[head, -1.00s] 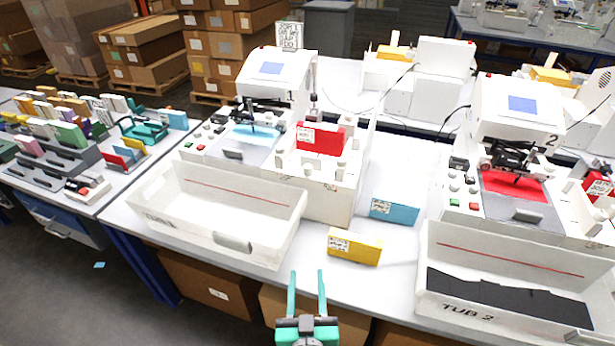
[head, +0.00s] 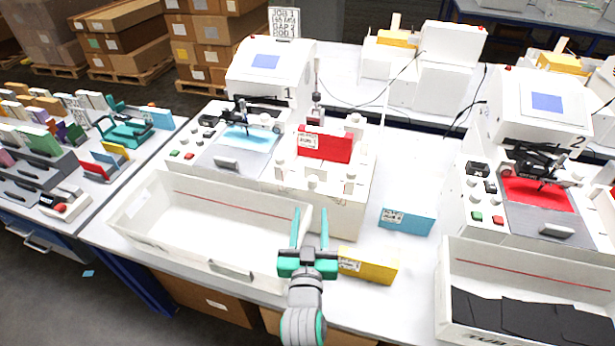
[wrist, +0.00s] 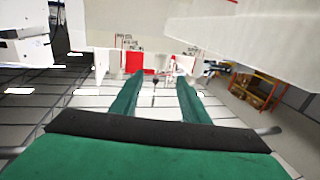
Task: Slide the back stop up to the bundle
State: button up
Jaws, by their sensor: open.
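My gripper (head: 310,213) is open and empty, its two teal fingers pointing away from me. It hangs by the right end of the white tub in the head view, nearer to me than machine 1. A red bundle (head: 324,147) with a white label stands on the white feed deck (head: 318,193) of machine 1, among several white posts. I cannot tell which part there is the back stop. In the wrist view the open fingers (wrist: 161,80) show with a red patch (wrist: 141,63) beyond them, seemingly the bundle; no contact shows.
The empty white tub (head: 150,235) stands at the left front. A yellow block (head: 375,267) and a blue block (head: 407,221) lie right of the feed deck. Machine 2 (head: 535,125) and tub 2 (head: 500,262), holding black sheets, are at the right.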

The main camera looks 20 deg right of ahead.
aim_at(313, 186)
jog(key=x, duration=1.1)
jog(key=shift+s, duration=0.1)
